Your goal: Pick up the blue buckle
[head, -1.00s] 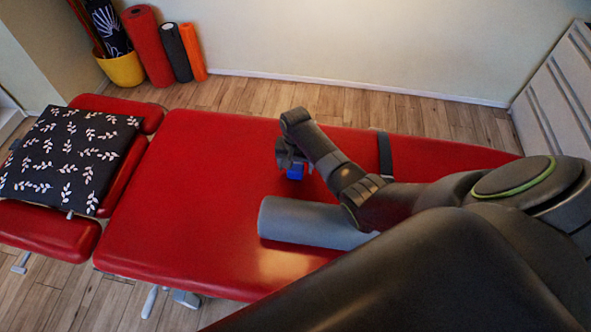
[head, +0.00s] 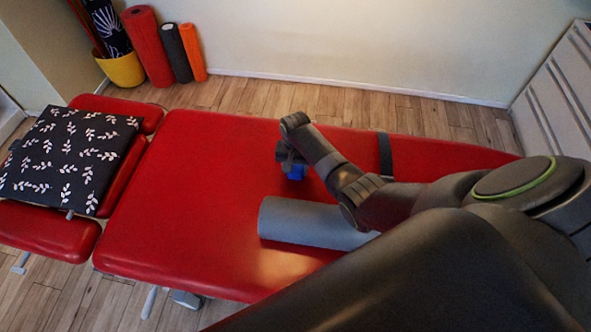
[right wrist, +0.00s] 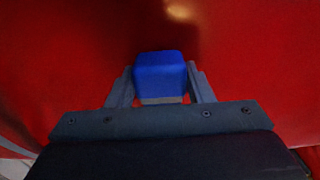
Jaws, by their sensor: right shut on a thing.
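The blue buckle (head: 296,173) is over the middle of the red treatment table (head: 190,190), just behind the grey roll. In the right wrist view the blue buckle (right wrist: 160,75) sits between the two fingers of my right gripper (right wrist: 161,88), which is shut on it. In the head view my right gripper (head: 292,165) points down at the buckle and partly hides it. I cannot tell whether the buckle touches the table top. My left gripper is not in view.
A grey roll (head: 310,222) lies on the table in front of the buckle. A dark strap (head: 385,155) crosses the table at the right. A patterned black cushion (head: 70,160) lies on the left end. The table's left-middle area is clear.

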